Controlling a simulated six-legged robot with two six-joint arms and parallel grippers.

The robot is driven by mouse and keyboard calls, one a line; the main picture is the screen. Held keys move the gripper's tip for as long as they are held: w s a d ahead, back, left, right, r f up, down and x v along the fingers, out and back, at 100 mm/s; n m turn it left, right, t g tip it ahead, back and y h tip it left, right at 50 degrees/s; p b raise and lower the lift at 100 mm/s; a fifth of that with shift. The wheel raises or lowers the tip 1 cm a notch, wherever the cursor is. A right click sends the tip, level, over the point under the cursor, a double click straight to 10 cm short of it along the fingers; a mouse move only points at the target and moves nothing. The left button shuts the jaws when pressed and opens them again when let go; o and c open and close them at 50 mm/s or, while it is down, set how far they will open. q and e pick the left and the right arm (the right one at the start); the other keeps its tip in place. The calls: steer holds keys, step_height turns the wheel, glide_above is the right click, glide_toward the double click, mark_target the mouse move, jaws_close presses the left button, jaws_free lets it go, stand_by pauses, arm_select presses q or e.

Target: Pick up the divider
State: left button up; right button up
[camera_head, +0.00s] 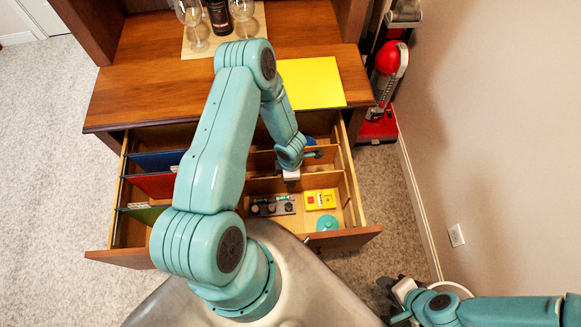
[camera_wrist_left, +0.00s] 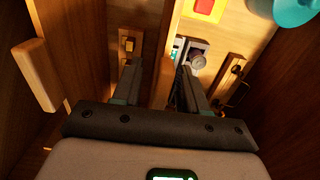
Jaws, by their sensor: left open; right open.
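A thin wooden divider (camera_head: 322,181) runs across the right part of the open drawer (camera_head: 350,190). Another divider (camera_head: 262,160) lies behind it. My left gripper (camera_head: 292,185) is down over the nearer divider, and its arm hides part of the drawer. In the left wrist view, my left gripper (camera_wrist_left: 160,75) is open, and a wooden board edge (camera_wrist_left: 167,60) passes between its fingers. I cannot tell whether they touch it. My right gripper (camera_head: 393,290) is open and apart from the drawer at the lower right.
The drawer holds blue (camera_head: 158,161), red (camera_head: 153,185) and green (camera_head: 147,214) folders at left, and a grey tray (camera_head: 272,206), yellow item (camera_head: 320,199) and teal item (camera_head: 327,223) at right. A yellow sheet (camera_head: 310,83) lies on the desktop. A red vacuum (camera_head: 388,70) stands beside.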

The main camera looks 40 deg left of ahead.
arm_select(q)
jaws_close()
steer(key=shift+r, duration=0.15)
step_height(320, 180, up, 28)
steer(key=p, duration=1.4)
